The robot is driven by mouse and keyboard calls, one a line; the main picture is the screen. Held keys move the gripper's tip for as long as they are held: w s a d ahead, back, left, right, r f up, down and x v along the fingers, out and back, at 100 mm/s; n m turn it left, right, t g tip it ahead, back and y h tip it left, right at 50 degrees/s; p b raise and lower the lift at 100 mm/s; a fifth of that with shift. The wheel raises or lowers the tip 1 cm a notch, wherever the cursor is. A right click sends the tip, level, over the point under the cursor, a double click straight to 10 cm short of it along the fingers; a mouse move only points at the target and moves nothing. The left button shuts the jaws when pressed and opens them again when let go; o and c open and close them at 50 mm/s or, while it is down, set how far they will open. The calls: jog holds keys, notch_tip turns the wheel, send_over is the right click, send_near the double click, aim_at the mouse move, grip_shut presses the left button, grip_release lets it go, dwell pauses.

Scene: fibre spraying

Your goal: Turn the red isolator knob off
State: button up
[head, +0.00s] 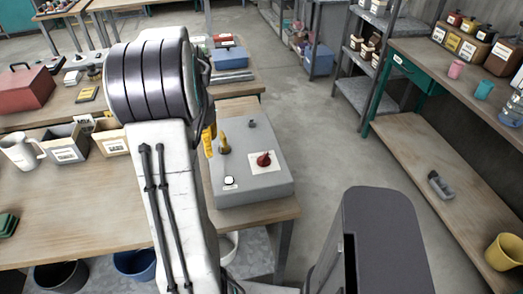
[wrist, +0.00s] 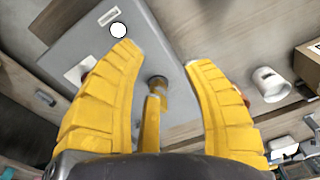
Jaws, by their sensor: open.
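The red isolator knob (head: 264,160) sits on a white plate on the sloped top of a grey control box (head: 256,188). In the wrist view the box (wrist: 70,35) lies beyond my fingers. A white plate (wrist: 76,71) shows partly behind the left finger, and the knob itself is hidden there. My gripper (wrist: 164,55) is open, its two yellow fingers spread above the box. In the head view the gripper is largely hidden behind my arm, left of the knob.
A white button (head: 229,181) is at the box's front left, and a small switch (head: 251,124) at its back. A white mug (head: 21,152) and open bins (head: 66,143) stand left on the bench. A shelf bench (head: 440,130) stands right, across clear floor.

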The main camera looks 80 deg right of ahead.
aim_at(265, 157)
jog(key=s+d+f+m, duration=0.1)
jog(key=s+d, duration=0.1)
jog(key=s, duration=0.3)
jog(key=s+d+f+m+p, duration=0.1)
jog(key=s+d+m, duration=0.1)
jog(key=s, duration=0.3)
jog(key=s+d+f+m, duration=0.1)
jog(key=s+d, duration=0.1)
jog(key=s, duration=0.2)
jog(key=shift+s+d+f+m+y+p, duration=0.15)
jog(key=shift+s+d+m+y+p, duration=0.2)
jog(key=shift+s+m+y, duration=0.05)
jog(key=shift+s+f, duration=0.2)
jog(key=shift+f, duration=0.15)
jog(key=shift+d+f+p, duration=0.1)
jog(key=shift+f+p, duration=0.5)
jog(key=shift+f, duration=2.7)
jog(key=shift+o, duration=0.3)
grip_shut()
